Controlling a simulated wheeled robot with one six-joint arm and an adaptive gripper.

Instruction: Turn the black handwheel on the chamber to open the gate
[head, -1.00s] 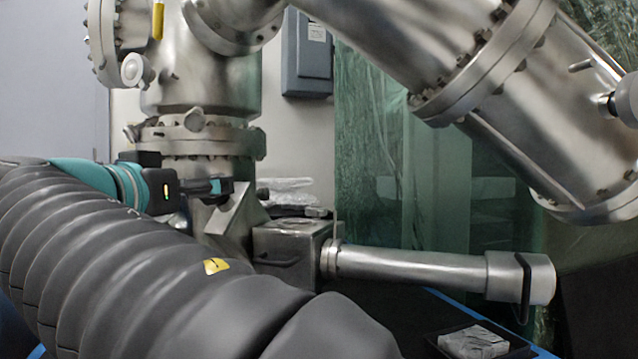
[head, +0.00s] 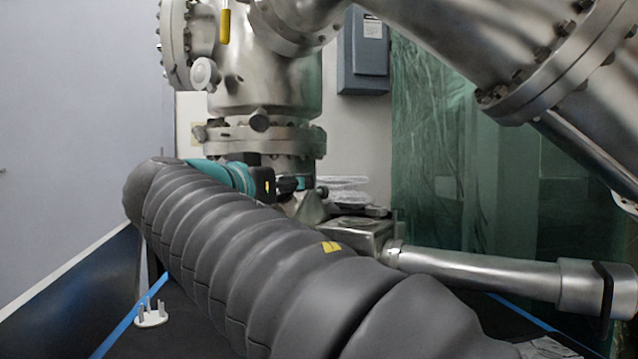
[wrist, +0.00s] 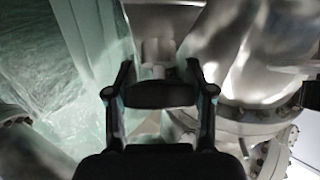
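The black handwheel (wrist: 160,95) shows nearly edge-on in the wrist view, as a dark bar with a pale metal stem behind it. My gripper (wrist: 160,80) has one finger at each end of the wheel, and both appear to touch it. In the head view my gripper (head: 291,184) is small, at the lower front of the steel chamber (head: 265,85), below its bolted flange. The wheel is hard to separate from my dark fingers there. The gate itself cannot be made out.
My thick grey-sleeved arm covers the lower middle of the head view. A steel tube (head: 480,275) with a dark-ringed end juts right. A large angled pipe (head: 500,50) hangs at upper right. Green plastic sheeting (head: 430,150) hangs behind. A white pronged piece (head: 151,315) lies lower left.

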